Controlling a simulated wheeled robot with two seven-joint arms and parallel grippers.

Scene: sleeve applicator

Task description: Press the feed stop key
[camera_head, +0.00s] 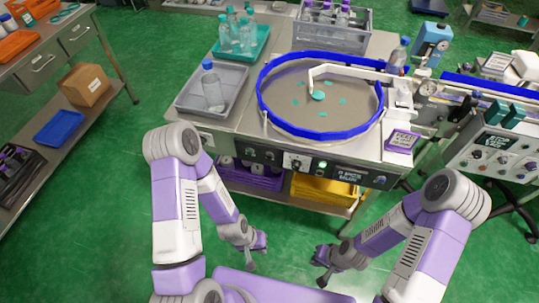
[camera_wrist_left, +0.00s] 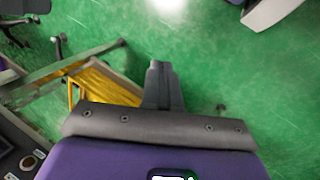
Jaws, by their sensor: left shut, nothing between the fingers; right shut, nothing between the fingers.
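The machine's front control panel (camera_head: 310,165) carries dark knobs (camera_head: 271,155), a white-plated switch (camera_head: 297,161), a green-lit button (camera_head: 322,165) and a dark display (camera_head: 356,175). The labels are too small to read, so I cannot tell which control is the feed stop key. My left gripper (camera_head: 256,248) is shut and empty, low in front of the machine and apart from the panel. Its shut fingers show in the left wrist view (camera_wrist_left: 162,85), with panel knobs (camera_wrist_left: 28,162) at the lower left. My right gripper (camera_head: 321,266) is shut and empty, low and further right.
On the machine top stand a round turntable with a blue rim (camera_head: 320,134), a grey tray (camera_head: 186,97) with a bottle, and a teal tray (camera_head: 225,52). A yellow bin (camera_head: 325,190) and purple crate (camera_head: 250,178) sit below. A second control box (camera_head: 490,152) stands right. Green floor lies open in front.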

